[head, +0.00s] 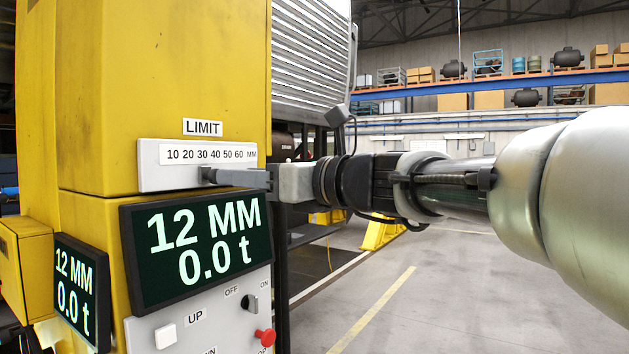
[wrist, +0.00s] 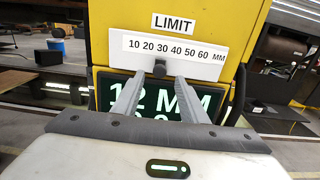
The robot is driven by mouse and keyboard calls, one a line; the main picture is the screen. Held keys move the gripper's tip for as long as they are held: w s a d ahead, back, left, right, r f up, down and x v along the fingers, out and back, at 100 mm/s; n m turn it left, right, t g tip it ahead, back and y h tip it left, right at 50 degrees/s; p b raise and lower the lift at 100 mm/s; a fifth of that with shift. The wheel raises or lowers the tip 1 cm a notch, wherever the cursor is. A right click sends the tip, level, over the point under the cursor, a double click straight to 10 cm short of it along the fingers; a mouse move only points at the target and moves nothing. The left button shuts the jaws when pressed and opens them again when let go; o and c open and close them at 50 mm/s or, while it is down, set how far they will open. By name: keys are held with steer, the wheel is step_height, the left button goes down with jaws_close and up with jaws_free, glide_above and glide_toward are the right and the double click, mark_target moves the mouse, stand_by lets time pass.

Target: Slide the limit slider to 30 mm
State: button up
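The limit slider's dark knob (wrist: 160,69) sits on a pale panel (wrist: 205,62) below a printed scale (wrist: 170,48) marked 10 to 60 MM. In the wrist view the knob stands under about the 30 mark. My gripper (wrist: 160,78) is open, with one finger on each side of the knob and a visible gap to it on both sides. In the head view my gripper (head: 212,176) reaches in from the right to the panel, and its fingers partly hide the knob (head: 206,174). The LIMIT label (head: 203,127) is above the panel.
A dark display (head: 195,245) below the panel reads 12 MM and 0.0 t. Below it are a white UP button (head: 166,335), a dark switch (head: 250,303) and a red knob (head: 265,337). The yellow column (head: 150,80) carries all this. Open floor lies to the right.

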steer(key=v, duration=1)
steer(key=shift+a+f, duration=0.1)
steer(key=s+d+f+n+g+h, duration=0.15)
steer(key=s+f+n+h, duration=0.3)
steer(key=f, duration=0.55)
steer(key=s+d+f+n+g+h, duration=0.1)
steer(key=s+d+f+n+h, duration=0.25)
steer(key=f+n, duration=0.4)
steer(key=s+d+f+n+g+h, duration=0.1)
steer(key=s+d+f+n+h, duration=0.25)
steer(key=d+f+n, duration=0.35)
steer(key=s+d+f+n+h, duration=0.35)
steer(key=s+d+f, duration=0.2)
steer(key=f, duration=0.25)
step_height(320, 180, up, 11)
steer(key=d+n+p, duration=0.1)
steer(key=p, duration=1.1)
steer(key=shift+d+r+n, duration=0.15)
steer(key=shift+d+n, duration=0.05)
steer(key=shift+n, duration=0.15)
